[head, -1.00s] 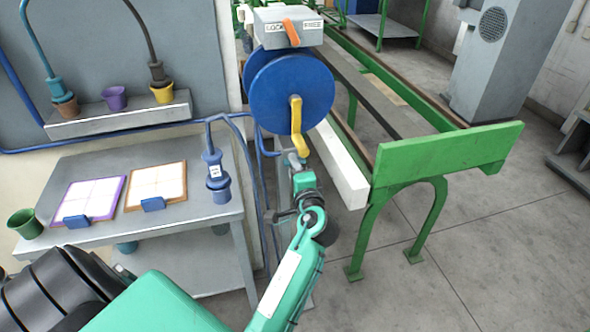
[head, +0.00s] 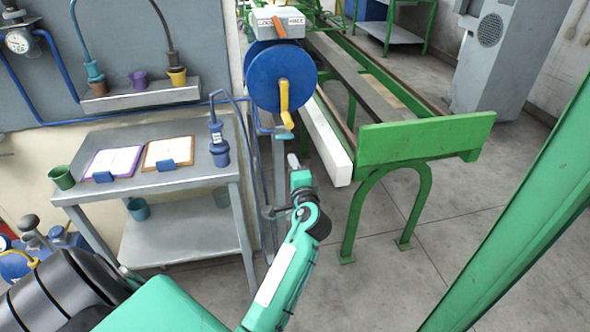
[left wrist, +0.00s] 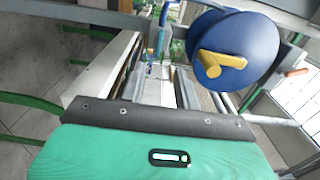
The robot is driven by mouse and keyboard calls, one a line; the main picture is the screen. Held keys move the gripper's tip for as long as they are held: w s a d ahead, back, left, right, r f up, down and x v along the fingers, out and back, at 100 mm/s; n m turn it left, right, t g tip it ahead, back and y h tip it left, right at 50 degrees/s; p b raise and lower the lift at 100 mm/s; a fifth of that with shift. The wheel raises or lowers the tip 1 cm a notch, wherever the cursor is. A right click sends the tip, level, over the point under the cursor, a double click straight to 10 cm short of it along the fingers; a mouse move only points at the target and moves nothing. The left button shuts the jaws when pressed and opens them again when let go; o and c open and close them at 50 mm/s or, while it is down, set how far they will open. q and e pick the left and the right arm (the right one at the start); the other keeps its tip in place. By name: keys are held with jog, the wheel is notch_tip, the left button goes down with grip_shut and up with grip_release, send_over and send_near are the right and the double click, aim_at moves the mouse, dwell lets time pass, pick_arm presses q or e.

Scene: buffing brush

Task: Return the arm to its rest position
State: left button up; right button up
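My left arm comes in from the bottom left of the head view, teal with dark joints. Its gripper (head: 293,161) points up and away, just below the yellow crank handle (head: 284,98) of the blue wheel (head: 262,85), apart from it. In the left wrist view, two grey fingers (left wrist: 157,92) stand apart beyond the teal wrist, with nothing clearly held between them. The blue wheel (left wrist: 245,50) and yellow crank (left wrist: 218,62) show there at the upper right. My right gripper is in neither view.
A grey table (head: 100,200) with two framed sheets and cups stands left of the arm. A green-framed bench (head: 420,140) with a white beam (head: 326,140) lies to the right. A slanted green post (head: 525,220) crosses the right side. Open floor lies between bench and post.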

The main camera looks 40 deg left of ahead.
pick_arm(q)
jog(key=shift+f, duration=0.1)
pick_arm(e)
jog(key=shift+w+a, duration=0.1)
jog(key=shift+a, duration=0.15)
